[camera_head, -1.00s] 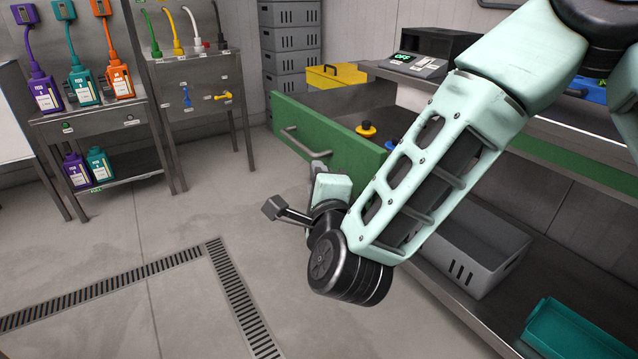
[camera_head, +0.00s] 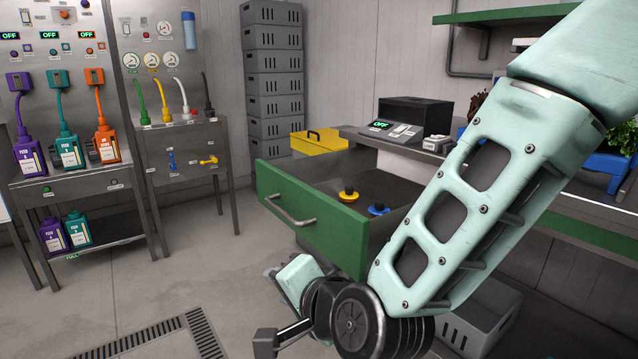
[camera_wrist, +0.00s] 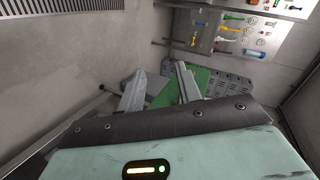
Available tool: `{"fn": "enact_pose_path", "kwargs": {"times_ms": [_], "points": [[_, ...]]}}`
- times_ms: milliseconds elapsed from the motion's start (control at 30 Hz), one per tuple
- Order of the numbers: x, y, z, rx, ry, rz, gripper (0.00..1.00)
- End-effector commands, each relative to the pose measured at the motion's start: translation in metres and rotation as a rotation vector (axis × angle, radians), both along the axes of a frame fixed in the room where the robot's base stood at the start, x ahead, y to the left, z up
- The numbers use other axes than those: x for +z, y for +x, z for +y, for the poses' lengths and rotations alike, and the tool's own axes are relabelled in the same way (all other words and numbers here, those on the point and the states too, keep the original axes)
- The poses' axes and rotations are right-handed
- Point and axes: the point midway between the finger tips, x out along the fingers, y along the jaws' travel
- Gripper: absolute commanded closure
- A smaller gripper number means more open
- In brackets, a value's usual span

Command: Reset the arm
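My pale green arm (camera_head: 520,150) reaches down across the right half of the head view, with its dark elbow joint at the bottom. Part of the green drawer also shows beyond the fingers in the wrist view. I cannot tell how far the gripper is from it.
The drawer holds a yellow knob (camera_head: 348,194) and a blue knob (camera_head: 378,209). A yellow box (camera_head: 318,143) and stacked grey crates (camera_head: 273,85) stand behind. A steel stand (camera_head: 75,183) with coloured bottles is at left. A grey crate (camera_head: 462,335) sits low at right. Floor at left is clear.

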Motion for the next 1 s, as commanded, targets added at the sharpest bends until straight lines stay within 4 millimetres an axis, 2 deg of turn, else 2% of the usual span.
{"fn": "enact_pose_path", "kwargs": {"times_ms": [167, 267, 400, 600, 800, 833, 1000], "points": [[-0.009, -0.046, -0.023, 0.301, -0.333, 0.031, 0.66], [-0.015, -0.074, -0.047, 0.473, -0.518, 0.059, 0.66], [-0.019, -0.113, -0.091, 0.697, -0.747, 0.109, 0.66], [-0.016, -0.156, -0.149, 0.946, -0.971, 0.189, 0.66], [-0.006, -0.193, -0.202, 1.147, -1.121, 0.282, 0.66], [0.007, -0.192, -0.201, 1.148, -1.119, 0.283, 0.66], [0.043, -0.191, -0.199, 1.144, -1.114, 0.282, 0.66]]}}
